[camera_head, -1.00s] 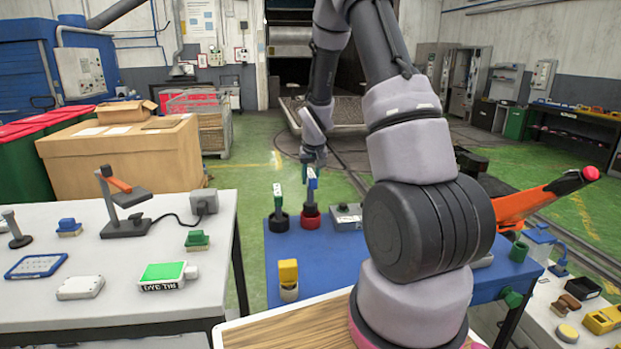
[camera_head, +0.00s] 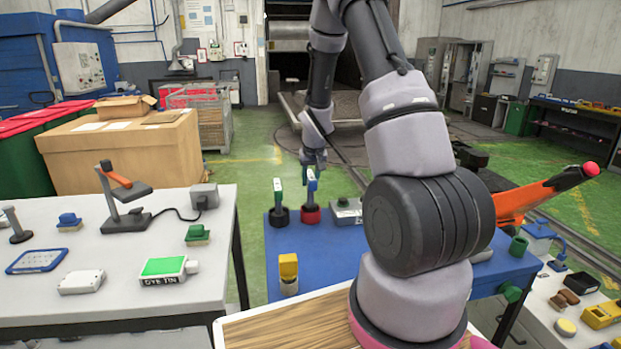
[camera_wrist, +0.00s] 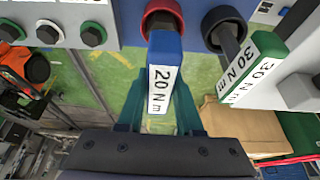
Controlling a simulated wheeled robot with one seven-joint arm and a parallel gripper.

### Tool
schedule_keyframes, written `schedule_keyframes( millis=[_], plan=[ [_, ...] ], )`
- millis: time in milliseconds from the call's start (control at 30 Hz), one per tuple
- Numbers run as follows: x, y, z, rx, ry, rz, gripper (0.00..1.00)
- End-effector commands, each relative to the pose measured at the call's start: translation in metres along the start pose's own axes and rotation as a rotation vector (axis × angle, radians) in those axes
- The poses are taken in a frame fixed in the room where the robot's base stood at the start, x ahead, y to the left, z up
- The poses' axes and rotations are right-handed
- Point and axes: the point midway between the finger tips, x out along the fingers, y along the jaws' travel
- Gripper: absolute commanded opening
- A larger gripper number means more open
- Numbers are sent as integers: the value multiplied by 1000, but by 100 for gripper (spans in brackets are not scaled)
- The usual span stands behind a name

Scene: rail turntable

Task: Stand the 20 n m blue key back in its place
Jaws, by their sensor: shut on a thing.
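The blue 20 N m key (camera_wrist: 164,80) has its printed label facing the wrist camera and stands about upright in the head view (camera_head: 312,184). My gripper (camera_wrist: 160,105) is shut on it, with a green finger on each side; in the head view my gripper (camera_head: 314,165) is at the key's top. The key's lower end is at the red-ringed holder (camera_wrist: 165,18), which also shows in the head view (camera_head: 311,216). I cannot tell how deep the key sits, as its own body hides the bottom.
The green 30 N m key (camera_wrist: 262,62) stands close beside it in a dark holder (camera_head: 279,217). A grey box (camera_head: 346,211) is to the right on the blue table (camera_head: 330,262). A yellow block (camera_head: 288,267) stands nearer. The blue table's front middle is clear.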

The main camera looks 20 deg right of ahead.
Motion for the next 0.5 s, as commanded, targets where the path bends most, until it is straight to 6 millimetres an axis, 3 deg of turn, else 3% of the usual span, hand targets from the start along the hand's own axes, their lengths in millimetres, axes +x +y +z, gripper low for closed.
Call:
schedule_keyframes(
  millis=[500],
  plan=[
    [12, 0, 5, 0, 0, 0, 0]
  ],
)
